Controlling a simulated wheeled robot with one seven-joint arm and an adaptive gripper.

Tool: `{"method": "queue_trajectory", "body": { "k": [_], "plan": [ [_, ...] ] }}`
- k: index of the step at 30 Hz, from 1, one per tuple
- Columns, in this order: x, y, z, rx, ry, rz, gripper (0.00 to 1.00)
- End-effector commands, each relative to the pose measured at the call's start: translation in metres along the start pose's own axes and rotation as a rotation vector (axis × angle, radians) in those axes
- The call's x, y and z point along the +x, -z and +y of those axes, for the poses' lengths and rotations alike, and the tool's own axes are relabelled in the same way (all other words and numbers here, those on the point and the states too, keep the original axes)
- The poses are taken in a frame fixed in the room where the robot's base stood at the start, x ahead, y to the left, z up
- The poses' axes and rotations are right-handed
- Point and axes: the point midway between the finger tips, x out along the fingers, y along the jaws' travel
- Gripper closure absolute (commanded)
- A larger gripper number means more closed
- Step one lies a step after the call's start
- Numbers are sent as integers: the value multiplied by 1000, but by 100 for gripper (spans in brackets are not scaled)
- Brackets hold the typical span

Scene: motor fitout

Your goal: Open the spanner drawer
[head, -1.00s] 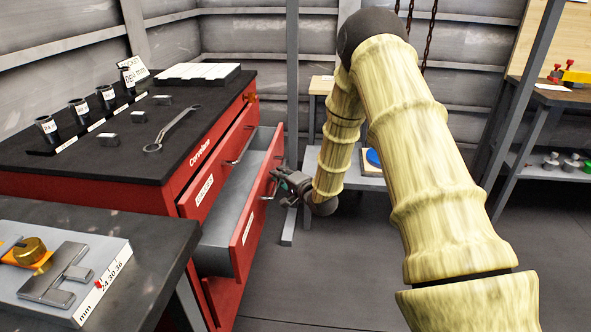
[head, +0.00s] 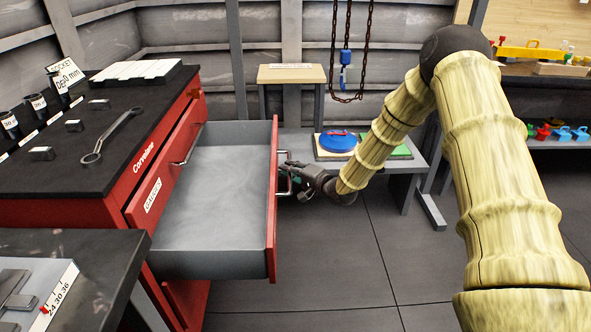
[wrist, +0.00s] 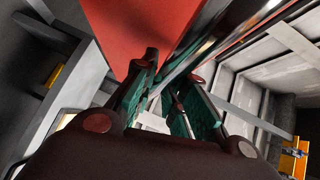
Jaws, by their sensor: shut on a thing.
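The red tool cabinet (head: 75,214) stands at the left in the head view. Its drawer (head: 214,196) is pulled far out, and the grey inside looks empty. The drawer's front panel (head: 272,235) faces right, and its label is hidden from here. My gripper (head: 286,185) is shut on the drawer's metal bar handle (head: 284,158). In the wrist view my gripper's green-padded fingers (wrist: 168,105) close around the shiny bar (wrist: 208,45), with the red panel (wrist: 135,30) just beyond.
A spanner (head: 112,135) lies on the cabinet's black top. A low grey bench (head: 300,143) with a blue disc (head: 340,142) stands behind my gripper. A dark bench (head: 75,258) is at front left. The floor right of the drawer is clear.

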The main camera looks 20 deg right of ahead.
Motion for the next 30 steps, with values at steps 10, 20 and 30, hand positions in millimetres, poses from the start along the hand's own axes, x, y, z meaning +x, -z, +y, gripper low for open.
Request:
{"method": "queue_trajectory", "body": {
  "k": [10,20,30],
  "plan": [
    [-2,-1,2,2,-4,-1,73],
    [-2,1,1,1,-2,2,65],
    [-35,2,1,5,-1,5,65]
  ]
}}
